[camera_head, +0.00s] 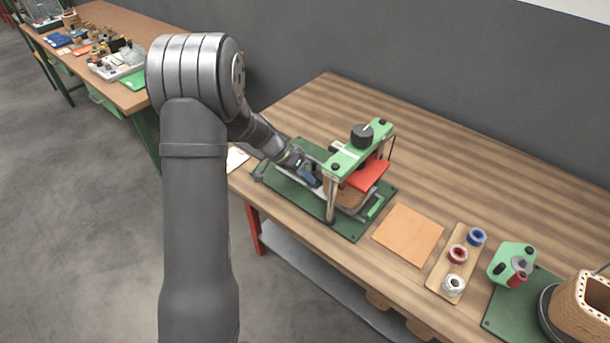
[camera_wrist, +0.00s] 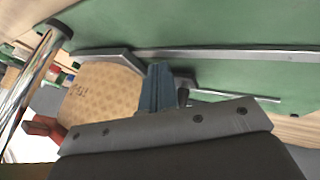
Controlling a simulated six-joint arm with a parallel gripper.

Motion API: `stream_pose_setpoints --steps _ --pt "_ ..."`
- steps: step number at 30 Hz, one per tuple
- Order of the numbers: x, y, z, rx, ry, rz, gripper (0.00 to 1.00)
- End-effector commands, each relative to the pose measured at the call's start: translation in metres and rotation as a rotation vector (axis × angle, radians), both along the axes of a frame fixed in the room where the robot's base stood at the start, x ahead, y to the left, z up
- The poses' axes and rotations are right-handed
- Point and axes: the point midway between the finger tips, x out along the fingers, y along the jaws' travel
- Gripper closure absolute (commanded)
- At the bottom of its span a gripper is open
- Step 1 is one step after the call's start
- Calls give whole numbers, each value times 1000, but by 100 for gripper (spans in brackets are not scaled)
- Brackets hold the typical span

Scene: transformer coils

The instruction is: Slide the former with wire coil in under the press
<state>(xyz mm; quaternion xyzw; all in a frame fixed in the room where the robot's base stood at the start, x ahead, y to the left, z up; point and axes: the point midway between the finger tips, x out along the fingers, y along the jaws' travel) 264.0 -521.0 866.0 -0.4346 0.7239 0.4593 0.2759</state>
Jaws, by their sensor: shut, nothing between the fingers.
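The press (camera_head: 350,158) has a green top beam, a dark knob, steel posts and a red plate (camera_head: 370,175). It stands on a green base (camera_head: 350,232) with metal rails. The former with wire coil (camera_head: 350,195) sits low under the press, partly hidden by the beam and a post. In the wrist view the former (camera_wrist: 100,95) is a tan, patterned block with dark marks, between the rails; I cannot make out the wire. My gripper (camera_head: 314,181) is low at the press's left side. Its shut, empty blue fingers (camera_wrist: 157,88) are right beside the former; contact is unclear.
A steel post (camera_wrist: 30,80) stands close on the left in the wrist view. Right of the press lie an orange sheet (camera_head: 408,234), a wooden tray (camera_head: 443,270) with tape rolls, and a green device (camera_head: 512,262). The table behind the press is clear.

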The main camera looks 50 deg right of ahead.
Motion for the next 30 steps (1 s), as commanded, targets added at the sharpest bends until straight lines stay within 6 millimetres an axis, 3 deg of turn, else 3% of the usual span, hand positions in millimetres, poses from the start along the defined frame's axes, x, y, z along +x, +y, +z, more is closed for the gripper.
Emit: stream_pose_setpoints --steps 5,10,21,26,30 --pt "10 0 0 0 0 2 100" --pt "41 0 0 -1 -1 5 100" --pt "78 30 63 -1 -3 2 100" --pt "85 36 76 -1 0 0 100" --pt "69 35 80 0 0 -2 100"
